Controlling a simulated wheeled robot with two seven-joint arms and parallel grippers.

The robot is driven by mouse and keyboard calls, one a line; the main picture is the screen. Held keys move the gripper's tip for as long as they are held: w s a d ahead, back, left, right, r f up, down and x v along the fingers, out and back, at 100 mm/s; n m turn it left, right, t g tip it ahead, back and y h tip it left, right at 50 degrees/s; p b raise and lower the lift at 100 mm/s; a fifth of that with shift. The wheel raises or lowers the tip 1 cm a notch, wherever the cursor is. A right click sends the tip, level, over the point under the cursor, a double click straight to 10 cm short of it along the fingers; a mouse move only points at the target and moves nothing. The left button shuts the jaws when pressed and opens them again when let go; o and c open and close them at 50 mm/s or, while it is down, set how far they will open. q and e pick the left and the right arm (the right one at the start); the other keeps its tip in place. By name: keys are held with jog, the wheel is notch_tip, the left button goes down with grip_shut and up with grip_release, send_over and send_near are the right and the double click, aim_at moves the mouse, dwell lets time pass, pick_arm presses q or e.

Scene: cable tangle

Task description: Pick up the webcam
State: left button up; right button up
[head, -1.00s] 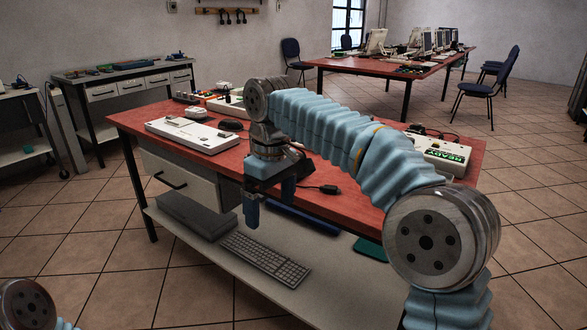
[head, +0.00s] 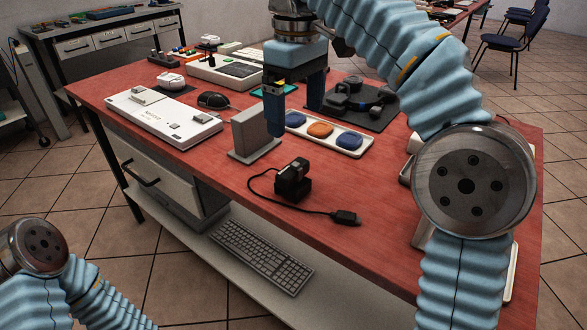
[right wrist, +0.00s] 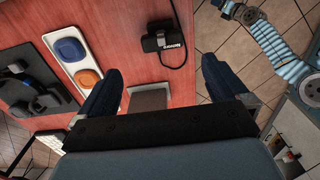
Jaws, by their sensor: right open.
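The webcam (head: 293,181) is a small black block on a dark base, standing on the red table (head: 330,230) near its front edge. Its black cable loops left and runs forward to a plug (head: 345,217). In the right wrist view the webcam (right wrist: 163,40) lies beyond the fingertips, near the top centre, apart from them. My right gripper (head: 295,116) is open and empty, pointing down above the table, behind the webcam in the head view. It also shows in the right wrist view (right wrist: 161,80). My left gripper is out of view; only part of that arm shows.
A grey upright bracket (head: 250,132) stands close to the right gripper's finger and shows between the fingers in the wrist view. A white tray with blue and orange pieces (head: 366,152), a dark mat (head: 378,118), a mouse (head: 213,100) and a white device (head: 180,124) lie around. Table right of the webcam is clear.

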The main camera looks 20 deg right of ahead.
aim_at(293, 162)
notch_tip(293, 162, down, 8)
jog(key=shift+s+r+b, duration=0.1)
jog(key=shift+r+b, duration=0.1)
jog(key=shift+b, duration=0.7)
jog(key=f, duration=0.4)
jog(key=f+b, duration=0.1)
jog(key=shift+a+f, duration=0.3)
jog(key=shift+f, duration=0.1)
jog(key=shift+w, duration=0.2)
jog(key=c, duration=1)
